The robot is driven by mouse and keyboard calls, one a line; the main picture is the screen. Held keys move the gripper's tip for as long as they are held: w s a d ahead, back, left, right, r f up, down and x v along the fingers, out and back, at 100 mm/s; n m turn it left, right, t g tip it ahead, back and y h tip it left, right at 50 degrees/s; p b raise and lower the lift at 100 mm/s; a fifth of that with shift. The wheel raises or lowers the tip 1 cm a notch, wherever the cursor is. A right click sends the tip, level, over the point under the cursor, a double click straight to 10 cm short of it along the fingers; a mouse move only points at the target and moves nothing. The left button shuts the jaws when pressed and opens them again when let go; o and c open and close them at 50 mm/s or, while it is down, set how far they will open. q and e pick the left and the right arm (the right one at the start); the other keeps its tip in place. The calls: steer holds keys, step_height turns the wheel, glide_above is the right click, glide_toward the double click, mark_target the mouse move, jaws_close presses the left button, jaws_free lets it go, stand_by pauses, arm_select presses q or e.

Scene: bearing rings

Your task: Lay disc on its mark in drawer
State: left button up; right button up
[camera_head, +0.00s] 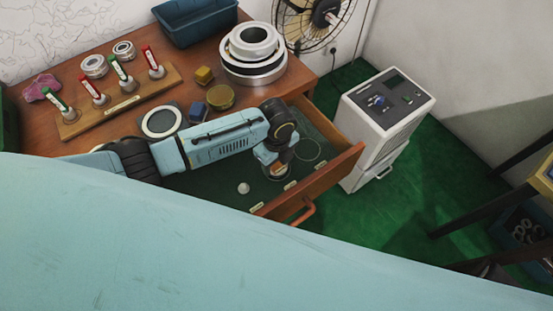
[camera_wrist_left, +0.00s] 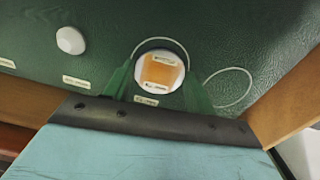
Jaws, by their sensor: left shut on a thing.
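My left gripper (camera_head: 277,168) reaches down into the open drawer (camera_head: 335,171). In the left wrist view its two green fingers (camera_wrist_left: 157,88) are shut on a round white disc (camera_wrist_left: 160,88) with an orange patch and small labels. The disc also shows partly under the gripper in the head view (camera_head: 278,176). I cannot tell whether it touches the drawer floor. An empty circle outline (camera_wrist_left: 228,87) lies to the right of the disc; it also shows in the head view (camera_head: 309,150). My right gripper is not in view.
A small white knob-like piece (camera_head: 243,188) lies in the drawer, left of the disc. Small labels (camera_wrist_left: 76,82) line the drawer's front. The wooden desk (camera_head: 310,75) holds stacked rings (camera_head: 253,60), a rack (camera_head: 120,103) and a blue bin (camera_head: 195,25). A white cabinet (camera_head: 365,145) stands right.

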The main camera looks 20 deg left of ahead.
arm_select(q)
steer(key=o, duration=1.2)
steer(key=shift+c, duration=0.2)
steer(key=shift+f, duration=0.1)
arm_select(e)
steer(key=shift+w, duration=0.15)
arm_select(q)
step_height(320, 180, up, 14)
steer(key=p, duration=0.3)
steer(key=shift+f+p, duration=0.25)
steer(key=shift+p, duration=0.05)
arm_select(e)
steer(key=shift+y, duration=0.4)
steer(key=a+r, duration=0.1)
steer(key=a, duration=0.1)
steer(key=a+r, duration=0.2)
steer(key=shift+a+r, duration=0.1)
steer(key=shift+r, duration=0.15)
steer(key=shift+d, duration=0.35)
